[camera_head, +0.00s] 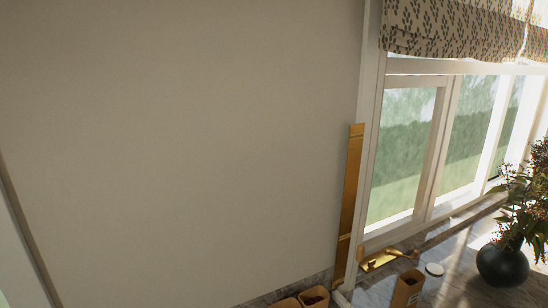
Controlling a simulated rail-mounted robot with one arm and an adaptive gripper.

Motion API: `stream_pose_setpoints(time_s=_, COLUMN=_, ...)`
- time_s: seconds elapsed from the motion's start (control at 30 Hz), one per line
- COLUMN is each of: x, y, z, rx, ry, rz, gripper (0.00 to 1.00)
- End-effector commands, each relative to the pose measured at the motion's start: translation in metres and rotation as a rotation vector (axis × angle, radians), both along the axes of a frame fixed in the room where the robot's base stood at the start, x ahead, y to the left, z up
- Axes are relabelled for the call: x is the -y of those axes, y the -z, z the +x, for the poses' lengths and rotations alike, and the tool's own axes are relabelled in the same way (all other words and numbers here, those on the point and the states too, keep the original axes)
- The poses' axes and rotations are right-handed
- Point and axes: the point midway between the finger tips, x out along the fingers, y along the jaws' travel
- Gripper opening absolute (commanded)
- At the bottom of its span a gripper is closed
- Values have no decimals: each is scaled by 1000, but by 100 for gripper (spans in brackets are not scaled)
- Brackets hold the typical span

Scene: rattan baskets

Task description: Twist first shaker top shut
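No shaker that I can clearly identify shows in the head camera view. A brown, open-topped container (407,289) stands on the counter near the bottom edge, cut off by the frame. Two more brown containers, a middle one (314,297) and a left one (285,304), show only their upper parts at the bottom edge, with dark contents visible in the middle one. I cannot tell whether any of these is a shaker. A small white round disc (434,269) lies on the counter right of the first container. My gripper is not in view.
A grey stone counter (462,283) runs along the window (405,150). A brass fitting (380,260) lies near the sill, and a tall gold strip (350,190) stands beside the window frame. A dark round vase (502,265) with a plant stands at right. A bare wall (180,140) fills the left.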

Motion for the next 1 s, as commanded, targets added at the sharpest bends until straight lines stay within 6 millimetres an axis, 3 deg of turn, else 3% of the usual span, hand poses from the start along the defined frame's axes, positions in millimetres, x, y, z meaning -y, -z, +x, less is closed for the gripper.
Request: stream_pose_setpoints(time_s=1.0, x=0, y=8, z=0, rx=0, ry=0, rz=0, gripper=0)
